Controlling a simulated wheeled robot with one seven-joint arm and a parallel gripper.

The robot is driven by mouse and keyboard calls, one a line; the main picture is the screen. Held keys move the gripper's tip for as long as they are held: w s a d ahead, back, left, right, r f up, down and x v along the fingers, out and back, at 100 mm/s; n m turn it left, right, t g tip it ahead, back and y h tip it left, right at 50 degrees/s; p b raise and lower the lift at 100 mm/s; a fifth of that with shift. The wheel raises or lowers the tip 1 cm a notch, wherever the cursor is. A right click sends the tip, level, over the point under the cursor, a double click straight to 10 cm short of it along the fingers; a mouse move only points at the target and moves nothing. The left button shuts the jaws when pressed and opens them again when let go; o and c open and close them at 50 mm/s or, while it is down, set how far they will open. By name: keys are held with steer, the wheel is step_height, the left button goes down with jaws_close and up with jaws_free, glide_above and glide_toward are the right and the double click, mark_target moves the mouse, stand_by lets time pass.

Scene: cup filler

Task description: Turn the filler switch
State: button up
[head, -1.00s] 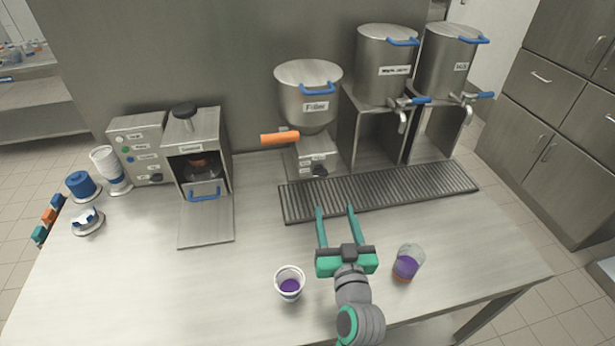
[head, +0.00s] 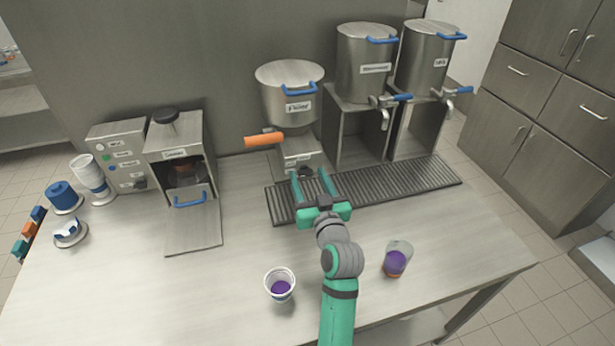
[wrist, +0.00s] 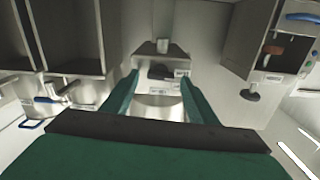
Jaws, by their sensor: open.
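The filler (head: 290,100) is a steel hopper with a lid, a blue handle and an orange lever (head: 264,140), on a labelled base (head: 298,150). Its black switch knob (wrist: 160,72) shows in the wrist view on the base's front, ahead of and between my fingertips, with white labels beside it. In the head view the knob is largely hidden by my gripper. My gripper (head: 308,173) is open and empty, level with the front of the filler base above the near edge of the drip grate. I cannot tell whether a finger touches the knob.
The drip grate (head: 400,187) runs along the front of the filler and two steel dispensers (head: 365,65). A cup (head: 280,284) and a second cup (head: 397,260), both with purple contents, stand at the table front. A steel machine (head: 178,160) with an open flap stands left.

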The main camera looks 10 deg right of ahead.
steer(key=shift+w, duration=0.45)
steer(key=shift+a, duration=0.1)
steer(key=c, duration=1.1)
steer(key=shift+o, duration=0.2)
